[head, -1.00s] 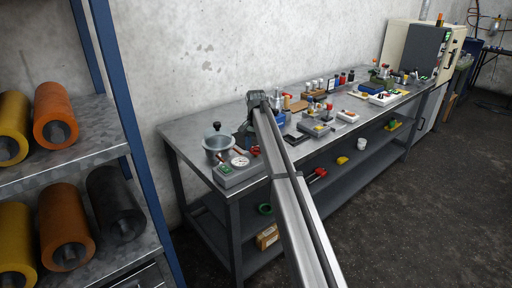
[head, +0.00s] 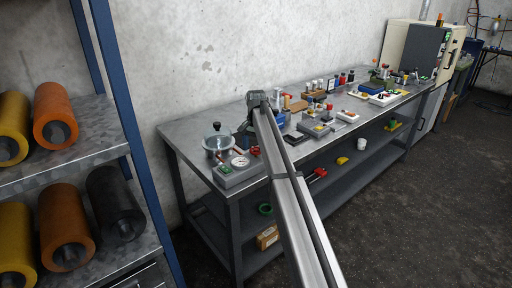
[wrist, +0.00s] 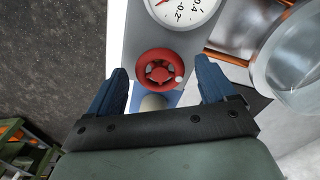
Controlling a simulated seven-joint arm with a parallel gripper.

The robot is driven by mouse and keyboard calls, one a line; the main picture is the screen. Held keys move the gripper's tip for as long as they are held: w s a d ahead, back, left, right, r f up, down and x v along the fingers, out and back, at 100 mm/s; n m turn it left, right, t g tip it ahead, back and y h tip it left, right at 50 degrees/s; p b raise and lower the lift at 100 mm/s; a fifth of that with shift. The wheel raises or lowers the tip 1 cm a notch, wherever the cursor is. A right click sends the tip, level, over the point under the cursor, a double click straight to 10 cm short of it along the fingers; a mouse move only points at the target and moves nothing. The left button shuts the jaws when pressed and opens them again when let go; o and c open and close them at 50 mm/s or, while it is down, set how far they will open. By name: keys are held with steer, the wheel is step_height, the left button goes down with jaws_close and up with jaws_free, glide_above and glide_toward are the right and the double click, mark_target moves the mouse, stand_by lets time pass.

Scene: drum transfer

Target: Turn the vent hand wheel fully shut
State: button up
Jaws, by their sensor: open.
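The red hand wheel (wrist: 159,72) lies between the fingertips of my gripper (wrist: 161,65) in the wrist view. My gripper is open, with a gap between each blue finger and the rim. A small pale knob sits at the wheel's right edge. A round white dial gauge (wrist: 183,8) is on the same grey unit, just beyond the wheel. In the head view the wheel (head: 255,152) shows at the bench's near end, beside the gauge (head: 240,162). My arm hides most of my gripper there.
A round metal vessel (head: 217,143) with a dark knob stands left of the gauge. A clear round rim (wrist: 290,65) and copper-coloured tubes show right of the wheel in the wrist view. Several small items crowd the bench (head: 190,135) further right. A roller rack (head: 115,95) stands at left.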

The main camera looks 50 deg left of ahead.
mark_target(256, 149)
step_height(256, 149, up, 14)
stand_by(0.6)
steer(key=shift+f, duration=0.2)
stand_by(0.3)
